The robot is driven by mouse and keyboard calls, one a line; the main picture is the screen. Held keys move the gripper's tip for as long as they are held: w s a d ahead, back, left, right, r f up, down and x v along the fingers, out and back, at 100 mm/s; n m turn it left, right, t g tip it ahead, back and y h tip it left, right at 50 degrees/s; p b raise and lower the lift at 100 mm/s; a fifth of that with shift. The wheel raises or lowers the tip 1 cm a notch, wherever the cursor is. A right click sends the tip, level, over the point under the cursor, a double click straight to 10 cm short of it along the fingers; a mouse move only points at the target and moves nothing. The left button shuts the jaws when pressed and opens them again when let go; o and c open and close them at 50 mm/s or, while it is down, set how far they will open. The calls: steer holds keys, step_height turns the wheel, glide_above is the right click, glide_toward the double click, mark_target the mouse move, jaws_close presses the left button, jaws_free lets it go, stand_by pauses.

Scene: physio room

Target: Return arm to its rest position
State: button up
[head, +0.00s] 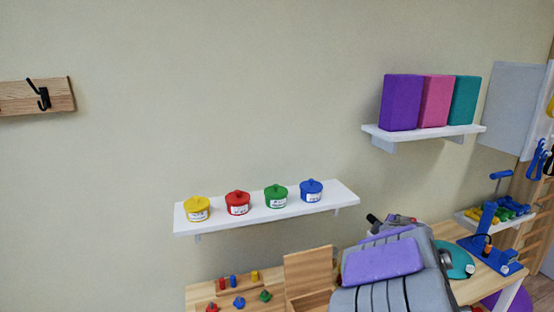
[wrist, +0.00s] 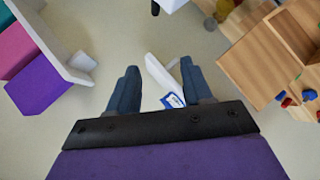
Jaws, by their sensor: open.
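My gripper (wrist: 160,84) shows in the wrist view as two dark blue fingers, spread apart with a clear gap. I see nothing held between them. The white pot shelf (wrist: 152,70) and part of a blue pot (wrist: 173,101) show beyond the gap. In the head view my grey and purple arm is folded in front of the table at the lower right. It hides part of the table, and the fingers cannot be made out there.
A wall shelf (head: 330,200) holds yellow (head: 197,209), red (head: 237,203), green (head: 276,197) and blue (head: 312,191) pots. A higher shelf (head: 377,132) holds purple (head: 399,103), pink (head: 436,101) and teal blocks (head: 464,101). A wooden box (head: 308,270) stands left of my arm.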

steer(key=s+d+r+m+g+h, duration=0.25)
steer(key=s+m, duration=0.25)
steer(key=s, duration=0.3)
steer(key=s+d+r+m+g+h, duration=0.1)
steer(key=s+d+m+g+h, duration=0.2)
steer(key=s, duration=0.6)
steer(key=s+a+f+m+g+y, duration=0.1)
steer(key=s+a+f+g+y, duration=0.1)
steer(key=s+a, duration=0.5)
steer(key=s+a+f+m+g+y, duration=0.1)
steer(key=s+a+f+g+y, duration=0.2)
steer(key=s, duration=0.9)
steer(key=s+a+f+g+y, duration=0.3)
steer(key=s+a+f, duration=0.4)
steer(key=s+a, duration=0.3)
steer(key=shift+s+a+f+m+y, duration=0.15)
steer(key=shift+s+a+m+y, duration=0.05)
steer(key=shift+a+m+y, duration=0.2)
steer(key=shift+c, duration=0.3)
